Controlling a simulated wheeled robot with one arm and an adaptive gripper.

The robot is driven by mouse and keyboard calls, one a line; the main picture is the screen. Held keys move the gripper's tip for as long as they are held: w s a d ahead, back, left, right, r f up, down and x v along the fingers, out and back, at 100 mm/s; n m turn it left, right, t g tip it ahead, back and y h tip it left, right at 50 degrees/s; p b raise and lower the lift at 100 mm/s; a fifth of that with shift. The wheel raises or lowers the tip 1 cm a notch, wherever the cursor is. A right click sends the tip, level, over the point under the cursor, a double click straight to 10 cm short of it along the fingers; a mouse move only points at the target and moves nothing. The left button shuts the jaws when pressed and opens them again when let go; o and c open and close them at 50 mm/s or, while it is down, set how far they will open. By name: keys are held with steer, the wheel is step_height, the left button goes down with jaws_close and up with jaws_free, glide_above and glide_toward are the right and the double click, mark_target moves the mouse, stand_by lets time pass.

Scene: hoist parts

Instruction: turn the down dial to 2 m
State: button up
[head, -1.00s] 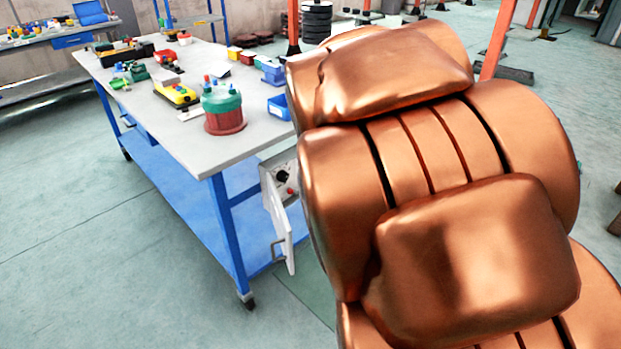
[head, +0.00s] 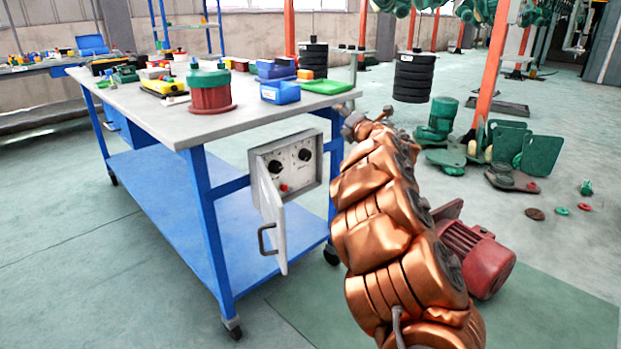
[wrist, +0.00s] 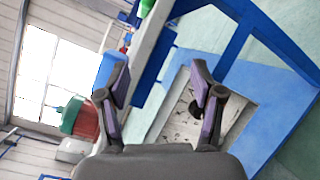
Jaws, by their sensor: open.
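A grey control box (head: 312,176) hangs on the side of the blue workbench, its door (head: 273,222) swung open. Its panel carries two black dials, a left one (head: 275,167) and a right one (head: 304,154), and a red button (head: 284,188). The markings are too small to read, so I cannot tell which is the down dial or its setting. My gripper (wrist: 160,70) is open and empty in the wrist view. The panel (wrist: 176,128) appears beyond it, tilted, partly hidden by the right finger. In the head view my gripper is at the arm's far end, right of the box.
The bench top (head: 205,120) holds a red-and-green pot (head: 210,90), a blue bin (head: 280,92) and a green tray (head: 326,86). A red motor (head: 480,262) lies on the floor beside my arm. The open door stands out in front of the box.

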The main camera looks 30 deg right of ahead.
mark_target(308, 156)
steer(key=a+f+n+y+b, duration=0.2)
steer(key=f+n+y+b, duration=0.15)
steer(key=f, duration=0.35)
steer(key=a+f+n+y+b, duration=0.2)
steer(key=a+f+n+y, duration=0.15)
steer(key=f, duration=0.35)
steer(key=shift+d+f+b+x, duration=0.1)
steer(key=shift+b+x, duration=0.2)
steer(key=shift+x, duration=1.5)
steer(key=shift+d+f+b+x, duration=0.15)
steer(key=shift+b+x, duration=0.1)
steer(key=shift+x, duration=1.55)
steer(key=shift+w+r, duration=0.1)
steer(key=shift+w, duration=0.25)
steer(key=shift+c, duration=0.3)
steer(key=c, duration=1.1)
steer(key=shift+p, duration=0.3)
